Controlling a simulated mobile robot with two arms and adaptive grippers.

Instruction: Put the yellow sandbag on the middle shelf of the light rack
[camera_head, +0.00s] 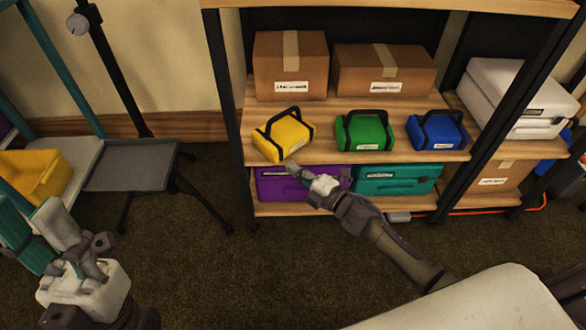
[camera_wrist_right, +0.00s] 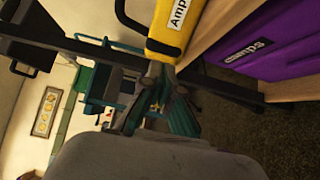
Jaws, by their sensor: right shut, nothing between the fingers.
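The yellow sandbag (camera_head: 282,137), with a black handle, sits at the left front of the middle shelf (camera_head: 330,152) of the wooden rack with black posts. Its yellow side and label also show in the right wrist view (camera_wrist_right: 172,32). My right gripper (camera_head: 297,171) is shut and empty, just in front of and below the sandbag, by the shelf's front edge. Its fingertips (camera_wrist_right: 160,90) show close below the sandbag in the wrist view; contact cannot be told. My left gripper (camera_head: 75,228) is at the lower left, far from the sandbag; its finger gap is unclear.
Green (camera_head: 365,131) and blue (camera_head: 437,130) bags stand right of the sandbag, with cardboard boxes (camera_head: 290,68) behind. Purple (camera_head: 290,186) and teal (camera_head: 395,181) cases fill the lower shelf. A grey stand (camera_head: 130,165) and a yellow bin (camera_head: 38,172) are at left.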

